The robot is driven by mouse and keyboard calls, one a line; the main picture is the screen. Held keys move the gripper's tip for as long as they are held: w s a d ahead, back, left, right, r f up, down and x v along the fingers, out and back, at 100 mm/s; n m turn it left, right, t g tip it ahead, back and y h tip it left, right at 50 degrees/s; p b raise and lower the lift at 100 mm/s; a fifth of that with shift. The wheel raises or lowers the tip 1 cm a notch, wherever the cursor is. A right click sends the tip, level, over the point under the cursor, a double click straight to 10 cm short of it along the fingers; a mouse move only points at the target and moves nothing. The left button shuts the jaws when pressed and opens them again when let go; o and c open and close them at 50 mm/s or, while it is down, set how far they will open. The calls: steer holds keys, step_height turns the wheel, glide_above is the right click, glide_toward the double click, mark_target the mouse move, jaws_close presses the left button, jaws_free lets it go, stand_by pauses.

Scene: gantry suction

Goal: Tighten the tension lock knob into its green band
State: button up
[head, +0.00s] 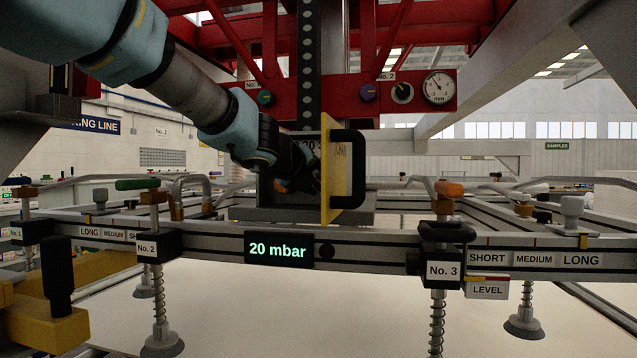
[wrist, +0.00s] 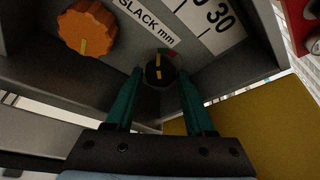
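The likely tension lock knob is a small black knob (wrist: 160,72) with a yellow line, in the wrist view. A coloured band with red and green parts (wrist: 174,54) shows at its upper right edge. The yellow line points roughly up in the picture, left of the green part. My gripper (wrist: 160,76) has its two green fingers on either side of the knob, with visible gaps, so it looks open. In the head view my gripper is inside a grey box (head: 285,212), partly hidden by a yellow door (head: 328,165); the knob is hidden there.
The yellow door, with a black handle (head: 347,168), stands open close to my wrist. A rail with a "20 mbar" display (head: 278,250) crosses in front.

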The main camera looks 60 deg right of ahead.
jaws_close()
steer(key=shift+s+r+m+t+p, duration=0.1)
steer(key=shift+r+m+t+p, duration=0.1)
steer(key=shift+m+t+p, duration=0.4)
steer(key=shift+f+y+p, duration=0.15)
steer(key=shift+y+p, duration=0.15)
steer(key=shift+p, duration=0.1)
steer(key=shift+o, duration=2.2)
jaws_free()
